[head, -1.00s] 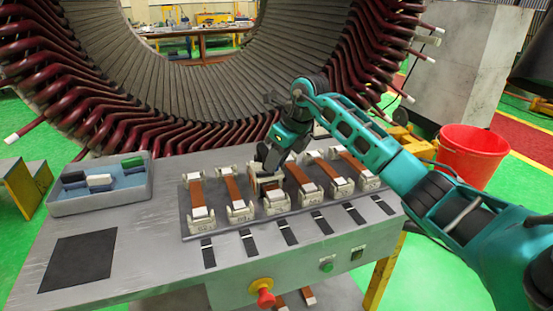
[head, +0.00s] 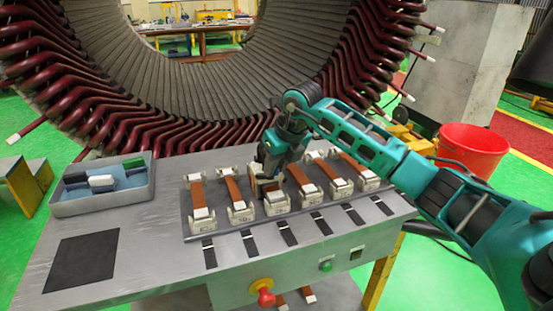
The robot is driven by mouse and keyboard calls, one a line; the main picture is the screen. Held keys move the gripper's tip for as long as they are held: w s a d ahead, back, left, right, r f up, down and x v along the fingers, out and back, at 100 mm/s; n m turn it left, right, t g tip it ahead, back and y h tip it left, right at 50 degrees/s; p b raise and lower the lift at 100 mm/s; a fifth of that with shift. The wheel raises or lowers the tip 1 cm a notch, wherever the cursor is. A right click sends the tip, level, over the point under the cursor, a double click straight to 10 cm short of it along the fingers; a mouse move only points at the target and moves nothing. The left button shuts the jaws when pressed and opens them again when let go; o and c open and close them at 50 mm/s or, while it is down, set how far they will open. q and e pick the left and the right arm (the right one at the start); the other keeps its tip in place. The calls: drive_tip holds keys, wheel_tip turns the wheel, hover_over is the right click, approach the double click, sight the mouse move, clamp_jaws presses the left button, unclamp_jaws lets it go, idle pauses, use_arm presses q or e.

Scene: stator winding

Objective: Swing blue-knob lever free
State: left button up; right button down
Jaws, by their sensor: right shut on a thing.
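My right gripper (head: 268,180) is over the third clamp (head: 275,205) from the left in a row of several cream clamps with brown strips. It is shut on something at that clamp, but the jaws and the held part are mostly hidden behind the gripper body. No blue knob or lever can be made out in the head view. My left gripper is not in view.
The clamps stand on a dark plate on a grey table (head: 150,235). A grey-blue tray (head: 100,205) with several small blocks stands left. A red knob (head: 264,290) is on the table front. The large stator (head: 190,100) rises behind; a red bucket (head: 470,150) stands right.

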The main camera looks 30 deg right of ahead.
drive_tip(key=m, duration=0.2)
drive_tip(key=a+m+h, duration=0.1)
drive_tip(key=s+a+m+h, duration=0.1)
drive_tip(key=m, duration=0.1)
drive_tip(key=shift+m, duration=0.3)
drive_tip(key=m, duration=0.1)
drive_tip(key=a+m+h, duration=0.1)
drive_tip(key=m, duration=0.1)
drive_tip(key=shift+a+m+g+h, duration=0.1)
drive_tip(key=shift+m+g+h, duration=0.2)
drive_tip(key=shift+g, duration=0.1)
drive_tip(key=shift+a+m+g+h, duration=0.2)
drive_tip(key=shift+a+m+g, duration=0.1)
drive_tip(key=shift+m, duration=0.45)
drive_tip(key=shift+a+m+g+h, duration=0.2)
drive_tip(key=shift+a+m, duration=0.05)
drive_tip(key=shift+m, duration=0.5)
drive_tip(key=c, duration=1)
unclamp_jaws()
drive_tip(key=shift+o, duration=0.2)
drive_tip(key=v, duration=1.3)
